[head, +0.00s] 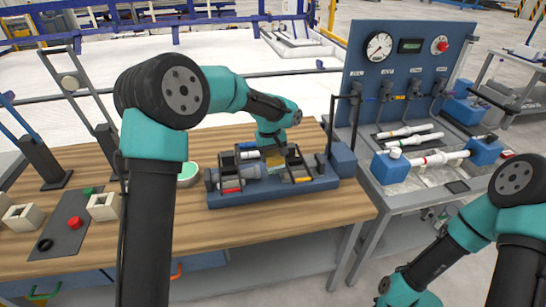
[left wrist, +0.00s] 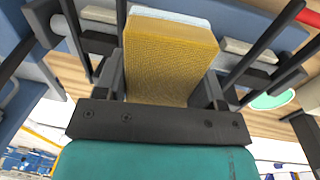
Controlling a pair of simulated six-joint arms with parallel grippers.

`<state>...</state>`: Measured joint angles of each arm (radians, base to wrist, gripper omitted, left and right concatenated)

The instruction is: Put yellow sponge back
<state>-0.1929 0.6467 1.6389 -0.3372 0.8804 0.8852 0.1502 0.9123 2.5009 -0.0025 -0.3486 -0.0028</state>
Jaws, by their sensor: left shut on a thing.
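The yellow sponge (left wrist: 172,62) fills the middle of the left wrist view, a block with a pale layer along its far edge. My left gripper (left wrist: 165,80) is shut on it, with a dark finger on each side. In the head view my left gripper (head: 278,150) is over the blue fixture (head: 225,199) on the wooden table, and a small part of the sponge (head: 272,161) shows below the wrist. I cannot tell whether the sponge touches the fixture. Of my right arm, links show at the lower right of the head view, but its fingers are out of frame.
A green-lined bowl (head: 188,173) stands left of the fixture. Dark posts and clamps rise around the sponge. A gauge panel (head: 400,62) stands behind a second bench at right. A red button plate (head: 72,222) lies at left. The table's front middle is clear.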

